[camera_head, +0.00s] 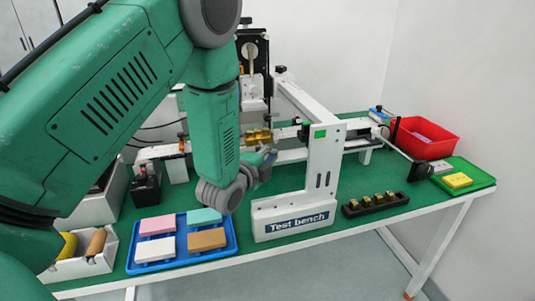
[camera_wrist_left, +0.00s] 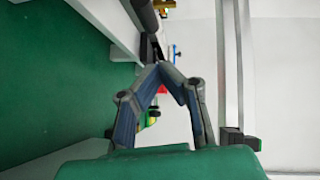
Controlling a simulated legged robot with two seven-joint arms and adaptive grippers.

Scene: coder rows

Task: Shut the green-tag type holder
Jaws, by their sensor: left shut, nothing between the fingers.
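A green square tag (camera_head: 320,134) shows on the upper corner of the white test bench frame (camera_head: 322,170). A brass-coloured block (camera_head: 258,135) sits on the white rail just behind my left wrist. I cannot tell for sure which part is the type holder, or how far open it stands. My left gripper (camera_head: 268,157) is in front of the rail, left of the frame's upright, and partly hidden by its own wrist. In the left wrist view its fingertips (camera_wrist_left: 160,68) meet with nothing between them. A small green part (camera_wrist_left: 152,117) shows behind the fingers. My right gripper is out of view.
A blue tray (camera_head: 182,262) with several coloured blocks stands at the front left. A black rack (camera_head: 375,209) with brass pieces lies right of the frame. A red bin (camera_head: 425,150) and green tray (camera_head: 487,178) are at the right.

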